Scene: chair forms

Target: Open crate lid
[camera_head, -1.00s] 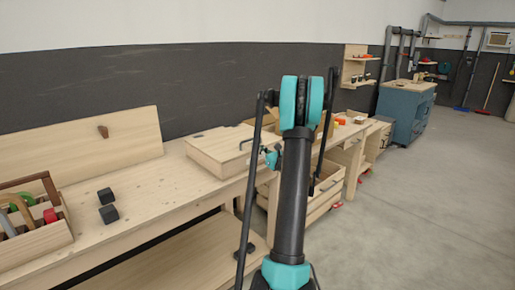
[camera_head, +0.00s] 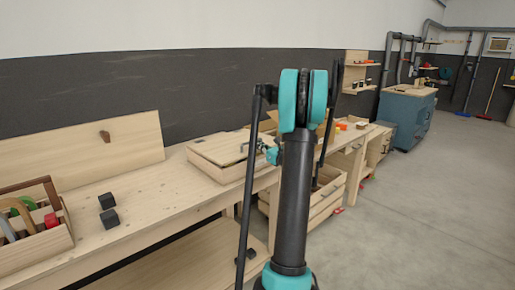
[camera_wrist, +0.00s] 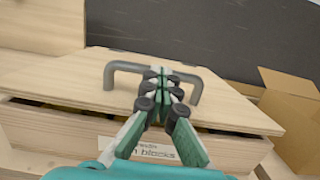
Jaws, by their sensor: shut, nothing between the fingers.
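The wooden crate (camera_head: 209,170) stands on the workbench, left of my arm; its front wall with a white label ending in "blocks" shows in the wrist view (camera_wrist: 50,128). Its pale wooden lid (camera_head: 222,147) lies tilted and slightly ajar; in the wrist view the lid (camera_wrist: 70,76) shows a dark gap under its near edge, with hints of yellow inside. A grey bar handle (camera_wrist: 124,66) stands on the lid. My gripper (camera_wrist: 161,74) is shut and empty, its fingertips at the middle of the handle. Whether they hook under the bar is hidden.
An open cardboard box (camera_wrist: 290,108) stands right of the crate. Two black blocks (camera_head: 108,210) and a wooden tool caddy (camera_head: 40,245) are on the bench at left. A wooden panel (camera_head: 85,155) leans at the back. Floor at right is clear.

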